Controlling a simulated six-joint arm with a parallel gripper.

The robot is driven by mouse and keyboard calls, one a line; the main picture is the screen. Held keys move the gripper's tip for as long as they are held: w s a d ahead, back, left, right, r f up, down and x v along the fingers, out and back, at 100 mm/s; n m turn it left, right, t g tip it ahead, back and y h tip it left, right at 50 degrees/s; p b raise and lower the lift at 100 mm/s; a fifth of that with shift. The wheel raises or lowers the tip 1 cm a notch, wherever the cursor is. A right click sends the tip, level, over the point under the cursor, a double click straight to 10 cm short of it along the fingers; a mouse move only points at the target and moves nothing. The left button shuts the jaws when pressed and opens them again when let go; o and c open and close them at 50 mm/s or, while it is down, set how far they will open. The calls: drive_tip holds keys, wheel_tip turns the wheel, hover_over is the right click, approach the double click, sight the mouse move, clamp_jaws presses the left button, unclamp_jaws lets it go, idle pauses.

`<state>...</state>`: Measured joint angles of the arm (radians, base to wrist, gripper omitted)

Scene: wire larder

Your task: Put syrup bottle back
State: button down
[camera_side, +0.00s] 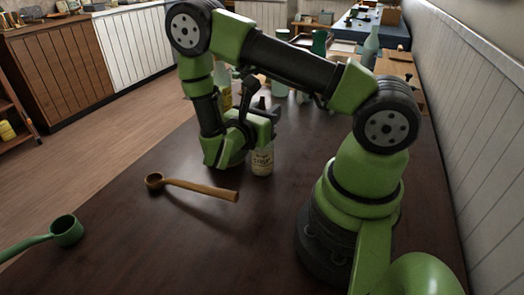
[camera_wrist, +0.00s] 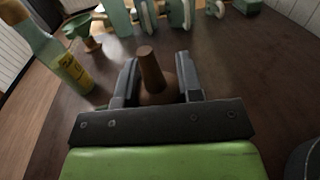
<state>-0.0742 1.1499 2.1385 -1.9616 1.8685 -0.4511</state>
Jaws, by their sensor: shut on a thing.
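The syrup bottle (camera_side: 262,161) has a pale label and a dark neck. In the side view it is upright at my gripper (camera_side: 245,142), with its base at or just above the dark table; I cannot tell whether it touches. In the wrist view, the bottle's brown neck (camera_wrist: 152,72) stands between the two grey fingers of my gripper (camera_wrist: 155,85), which is shut on it. My gripper hides the upper part of the bottle in the side view. The place where the bottle belongs is not clear in either view.
A wooden ladle (camera_side: 195,188) lies in front of my gripper. A green ladle (camera_side: 62,233) is at the lower left. Several green items stand at the back.

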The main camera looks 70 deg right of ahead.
drive_tip(key=shift+r, duration=0.15)
wheel_tip(320, 180, up, 9)
drive_tip(key=w+d, duration=0.4)
drive_tip(key=d, duration=0.3)
drive_tip(key=w+d, duration=0.3)
drive_tip(key=d, duration=0.5)
wheel_tip(320, 180, down, 9)
drive_tip(key=shift+w+d, duration=0.15)
drive_tip(key=shift+d, duration=0.25)
drive_tip(key=c, duration=0.8)
unclamp_jaws()
